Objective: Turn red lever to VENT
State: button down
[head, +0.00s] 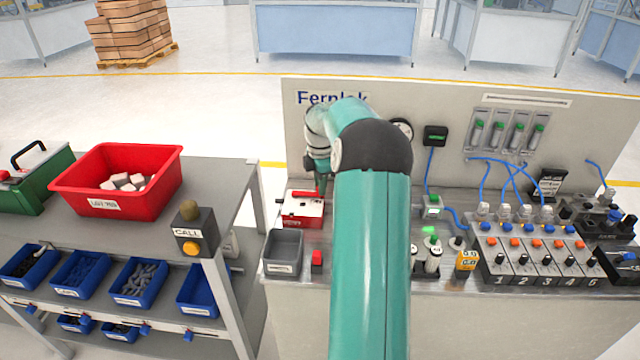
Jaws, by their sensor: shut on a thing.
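A small red and white box (301,210) stands on the bench left of my teal arm. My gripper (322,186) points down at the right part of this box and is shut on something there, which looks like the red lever. The VENT marking cannot be read in the head view.
A back panel (300,135) rises behind. A cart with a red crate (118,180) stands left.

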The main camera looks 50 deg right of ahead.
jog(key=shift+a, duration=0.1)
jog(key=a+m, duration=0.1)
jog(key=m, duration=0.1)
jog(key=s+a+m, duration=0.1)
jog(key=m, duration=0.2)
jog(key=shift+s+a, duration=0.15)
jog(key=shift+a, duration=0.25)
jog(key=a+m, duration=0.1)
jog(key=m, duration=0.1)
jog(key=shift+a+m, duration=0.35)
jog(key=shift+m, duration=0.05)
jog(key=a+m, duration=0.1)
jog(key=m, duration=0.1)
jog(key=shift+a+m, duration=0.3)
jog(key=shift+a, duration=0.05)
jog(key=a+m, duration=0.1)
jog(key=m, duration=0.1)
jog(key=w+a+m, duration=0.1)
jog(key=shift+m, duration=0.4)
jog(key=shift+w+a+m, duration=0.4)
jog(key=shift+a+m, duration=0.05)
jog(key=shift+m, duration=0.5)
jog(key=shift+w+a+m, duration=0.4)
jog(key=shift+a+m, duration=0.05)
jog(key=shift+m, duration=0.5)
jog(key=c, duration=1.3)
grip_release()
jog(key=shift+w, duration=0.1)
